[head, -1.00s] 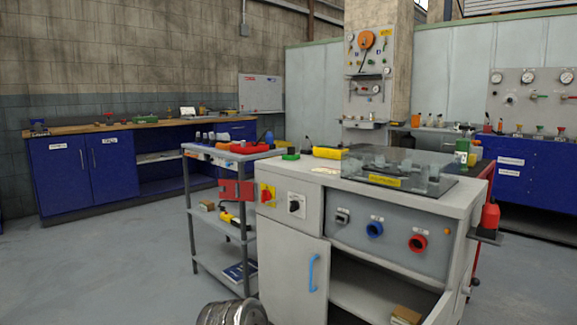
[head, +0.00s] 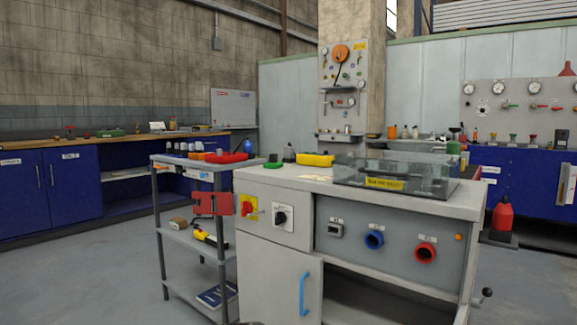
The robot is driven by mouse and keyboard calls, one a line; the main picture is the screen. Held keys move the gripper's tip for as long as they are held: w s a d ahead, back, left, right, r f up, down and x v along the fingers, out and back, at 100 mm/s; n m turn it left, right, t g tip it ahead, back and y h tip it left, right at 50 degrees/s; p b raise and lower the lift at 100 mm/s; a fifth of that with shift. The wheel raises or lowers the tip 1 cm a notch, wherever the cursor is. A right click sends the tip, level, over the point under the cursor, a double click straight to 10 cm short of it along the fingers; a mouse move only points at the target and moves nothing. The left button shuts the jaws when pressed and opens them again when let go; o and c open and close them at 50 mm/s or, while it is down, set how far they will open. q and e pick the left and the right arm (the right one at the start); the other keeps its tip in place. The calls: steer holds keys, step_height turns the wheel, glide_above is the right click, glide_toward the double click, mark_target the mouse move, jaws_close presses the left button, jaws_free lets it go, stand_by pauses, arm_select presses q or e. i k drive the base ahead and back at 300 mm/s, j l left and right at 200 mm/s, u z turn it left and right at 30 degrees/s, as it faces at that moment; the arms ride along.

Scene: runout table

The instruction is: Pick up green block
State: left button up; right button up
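Neither of my grippers is in view.
A yellow object (head: 315,160) and a clear-covered tray (head: 395,173) stand on the table top. A grey shelf cart (head: 180,238) with red bins (head: 226,157) stands close to its left. Blue workbenches (head: 73,183) line the wall. Floor at the left is open.

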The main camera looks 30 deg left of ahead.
mark_target(273, 163)
steer(key=j+z, duration=0.45)
steer(key=j, duration=0.45)
steer(key=k+j+z, duration=0.1)
steer(key=j+z, duration=0.3)
steer(key=j, duration=0.55)
